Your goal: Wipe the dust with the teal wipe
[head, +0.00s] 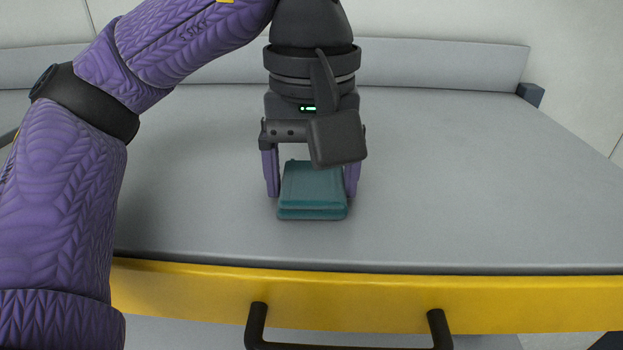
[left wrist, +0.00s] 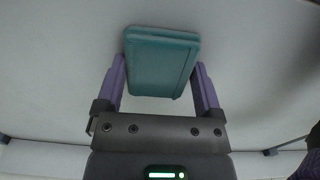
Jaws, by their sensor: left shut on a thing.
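The teal wipe (head: 313,188) is a folded, layered pad at the middle of the grey worktop, near its front edge. My left gripper (head: 311,192) points down over it, with one purple finger on each side, and is shut on it. The wipe also shows between the fingers of my left gripper (left wrist: 160,88) in the left wrist view. The wipe looks low, at or close to the worktop; I cannot tell whether it touches. I can make out no clear dust patch on the visible surface. My right gripper is not in view.
The grey worktop (head: 460,180) is bare to the right of the wipe. A yellow front edge (head: 370,288) with a black handle (head: 350,346) runs along the near side. A low grey upstand (head: 440,65) closes the back, with a small dark block (head: 530,94) at its right end.

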